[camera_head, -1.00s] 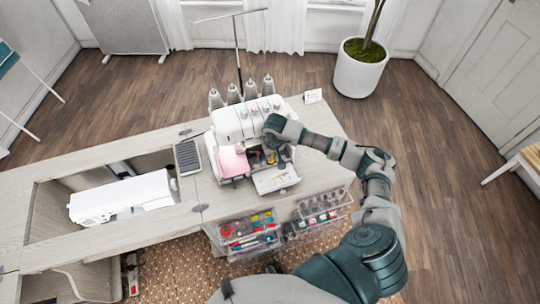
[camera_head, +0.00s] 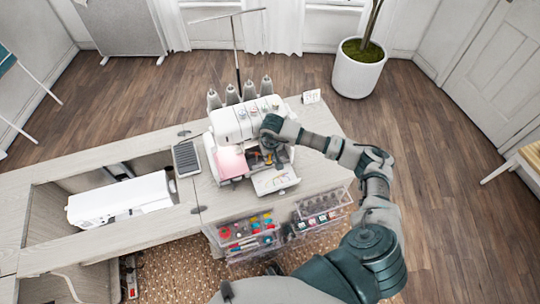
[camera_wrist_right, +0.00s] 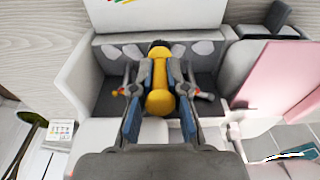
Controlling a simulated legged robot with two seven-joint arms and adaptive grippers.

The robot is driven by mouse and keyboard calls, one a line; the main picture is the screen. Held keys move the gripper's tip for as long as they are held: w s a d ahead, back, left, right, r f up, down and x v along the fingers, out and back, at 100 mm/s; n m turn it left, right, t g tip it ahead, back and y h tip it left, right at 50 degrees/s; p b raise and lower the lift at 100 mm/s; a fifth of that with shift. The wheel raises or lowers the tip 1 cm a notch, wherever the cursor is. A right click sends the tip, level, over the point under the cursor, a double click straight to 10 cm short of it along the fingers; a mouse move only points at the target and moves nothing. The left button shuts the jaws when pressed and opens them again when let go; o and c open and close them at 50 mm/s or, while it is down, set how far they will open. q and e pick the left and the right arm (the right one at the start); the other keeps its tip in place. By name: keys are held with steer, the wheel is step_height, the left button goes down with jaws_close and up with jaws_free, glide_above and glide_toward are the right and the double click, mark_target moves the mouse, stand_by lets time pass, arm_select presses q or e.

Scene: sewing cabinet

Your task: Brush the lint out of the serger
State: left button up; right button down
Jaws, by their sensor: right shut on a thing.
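The white serger (camera_head: 240,122) stands on the cabinet top with thread cones behind it. Its front cover (camera_head: 274,180) is folded down, showing the dark looper area (camera_wrist_right: 205,82). My right gripper (camera_head: 270,156) is at this opening, on the serger's right side. In the right wrist view my right gripper (camera_wrist_right: 159,80) is shut on a yellow-handled brush (camera_wrist_right: 158,100), whose far end reaches into the opening. The brush tip and any lint cannot be made out. My left gripper is not in view.
A white sewing machine (camera_head: 120,198) sits in the cabinet recess at left. A dark pedal-like pad (camera_head: 186,158) lies beside the serger. Clear drawers (camera_head: 245,238) with sewing supplies stand out at the front. A small card (camera_head: 311,97) stands behind on the right.

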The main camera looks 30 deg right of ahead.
steer(key=shift+w+a, duration=0.15)
steer(key=shift+a, duration=0.45)
steer(key=shift+a+f+b, duration=0.1)
steer(key=shift+a+b, duration=0.05)
steer(key=shift+b, duration=0.2)
steer(key=shift+w+a, duration=0.1)
steer(key=shift+a, duration=0.25)
steer(key=shift+a, duration=0.1)
steer(key=shift+w+a, duration=0.15)
steer(key=shift+a, duration=0.4)
